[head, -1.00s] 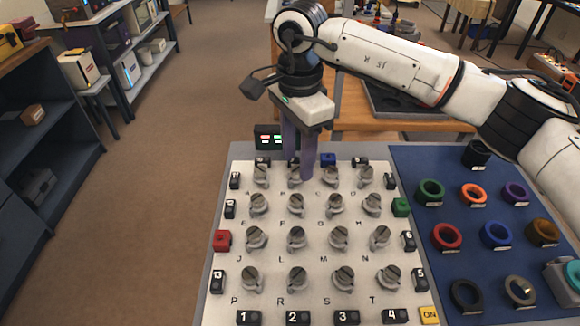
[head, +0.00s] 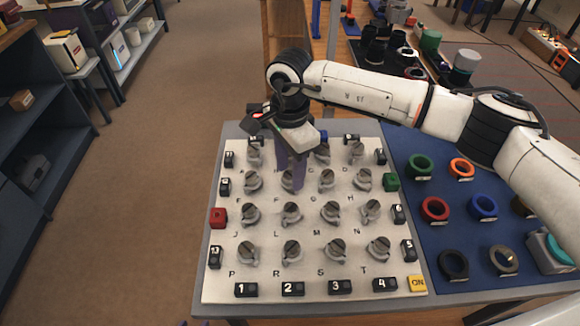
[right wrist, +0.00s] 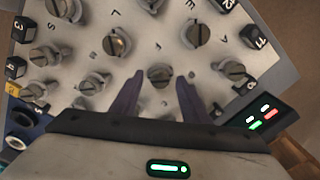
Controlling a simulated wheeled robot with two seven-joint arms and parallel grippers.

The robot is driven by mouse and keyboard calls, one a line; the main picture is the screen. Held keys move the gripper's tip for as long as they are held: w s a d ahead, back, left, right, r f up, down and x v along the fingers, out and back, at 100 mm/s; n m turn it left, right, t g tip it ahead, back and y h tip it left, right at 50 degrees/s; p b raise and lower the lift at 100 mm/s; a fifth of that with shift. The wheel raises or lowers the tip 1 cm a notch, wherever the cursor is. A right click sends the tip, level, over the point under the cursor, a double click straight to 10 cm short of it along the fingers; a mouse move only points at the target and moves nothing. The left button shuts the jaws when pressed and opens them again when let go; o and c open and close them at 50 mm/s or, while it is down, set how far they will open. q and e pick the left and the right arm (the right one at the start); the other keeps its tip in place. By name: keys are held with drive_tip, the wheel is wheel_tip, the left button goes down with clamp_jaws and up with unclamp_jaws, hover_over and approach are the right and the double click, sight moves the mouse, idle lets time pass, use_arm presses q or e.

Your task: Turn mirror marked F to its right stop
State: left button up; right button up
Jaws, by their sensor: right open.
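Mirror F (head: 287,182) is a round grey knob with a slotted top, second in the second row of the pale board (head: 312,292). Its letter lies below-left of it in the head view. My right gripper (head: 289,178) is open over the board, and its purple fingers partly hide mirror F in the head view.
Several like knobs stand close around. Numbered black blocks, a red block (head: 218,217), a green block (head: 391,182) and a yellow ON block (head: 417,283) line the board's edges. A blue mat (head: 408,150) with coloured rings lies to the right. A lit display (right wrist: 263,117) stands behind the board.

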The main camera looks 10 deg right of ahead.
drive_tip(key=c, duration=1.1)
drive_tip(key=shift+o, duration=0.2)
